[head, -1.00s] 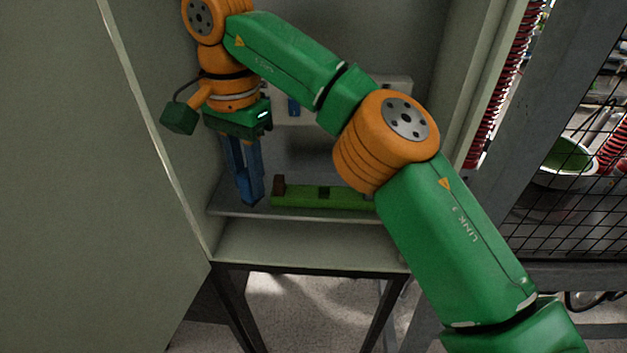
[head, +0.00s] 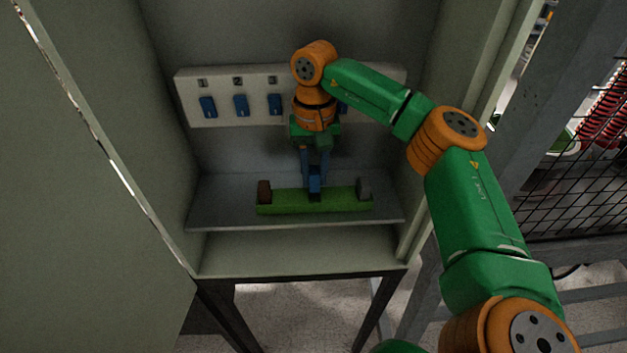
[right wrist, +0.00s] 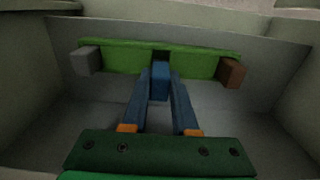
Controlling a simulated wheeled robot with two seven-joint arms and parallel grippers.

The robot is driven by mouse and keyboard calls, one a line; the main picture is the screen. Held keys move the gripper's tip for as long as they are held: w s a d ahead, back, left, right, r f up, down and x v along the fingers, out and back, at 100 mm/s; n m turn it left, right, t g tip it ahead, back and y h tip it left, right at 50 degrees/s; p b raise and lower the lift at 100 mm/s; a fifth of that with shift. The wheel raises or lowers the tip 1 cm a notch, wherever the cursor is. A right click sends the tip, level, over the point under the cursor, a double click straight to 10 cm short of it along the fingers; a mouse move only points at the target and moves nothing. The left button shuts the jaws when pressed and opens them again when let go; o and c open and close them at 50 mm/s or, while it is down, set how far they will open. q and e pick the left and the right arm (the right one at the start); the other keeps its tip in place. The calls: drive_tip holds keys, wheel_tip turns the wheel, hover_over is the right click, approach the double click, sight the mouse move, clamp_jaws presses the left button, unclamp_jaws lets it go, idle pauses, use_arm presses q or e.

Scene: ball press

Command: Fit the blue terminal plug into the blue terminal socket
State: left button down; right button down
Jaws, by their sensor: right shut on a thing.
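The blue terminal plug (head: 315,182) is a small blue block held between the blue fingers of my right gripper (head: 314,178). In the right wrist view the plug (right wrist: 160,80) sits between the fingertips (right wrist: 160,88), which are shut on it. The plug is at the middle of a green terminal strip (head: 285,205), by a dark opening (right wrist: 162,56). I see no blue on that opening, so I cannot tell whether it is the blue socket. I cannot tell whether the plug's end is inside. My left gripper is not in view.
A brown block (head: 264,191) and a grey block (head: 364,188) stand at the strip's ends. The strip lies on a grey shelf (head: 222,205) inside a cabinet. Behind is a white panel (head: 190,90) with several blue switches. Cabinet walls close in both sides.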

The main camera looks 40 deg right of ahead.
drive_tip(key=shift+s+a+f, duration=0.1)
drive_tip(key=shift+s+f, duration=0.15)
drive_tip(key=shift+f, duration=0.3)
drive_tip(key=shift+s+a+f, duration=0.1)
drive_tip(key=shift+s+f, duration=0.15)
drive_tip(key=shift+f, duration=0.3)
drive_tip(key=shift+s, duration=0.2)
drive_tip(key=shift+w, duration=0.1)
drive_tip(key=c, duration=0.9)
unclamp_jaws()
drive_tip(key=shift+w+d+f, duration=0.1)
drive_tip(key=shift+w+f, duration=0.1)
drive_tip(key=shift+w, duration=0.05)
drive_tip(key=shift+o, duration=1.1)
drive_tip(key=shift+w+d, duration=0.1)
drive_tip(key=shift+w, duration=0.1)
drive_tip(key=shift+s, duration=0.1)
drive_tip(key=shift+r, duration=0.15)
